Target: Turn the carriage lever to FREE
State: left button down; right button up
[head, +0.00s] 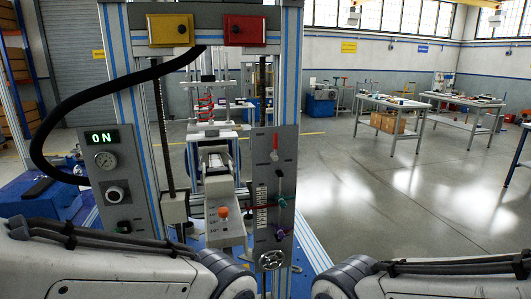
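A grey control panel (274,190) is fixed to the right upright of the test machine. Near its top is a small lever with a red handle (275,145), standing nearly upright. A round handwheel (272,259) sits at the bottom. The lettering is too small to read, so I cannot tell which control is the carriage lever or its setting. Both my arms show along the bottom edge, but neither gripper is in view.
A left panel (120,180) carries a display reading ON, a gauge and a dial. A thick black hose (62,100) loops from it to the top. An orange knob (223,212) sits low between the uprights. Worktables (388,104) stand far right; the floor between is clear.

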aim_at(275, 145)
jog(key=k, duration=0.15)
jog(key=u, duration=0.75)
jog(key=i, duration=0.55)
jog(key=z, duration=0.75)
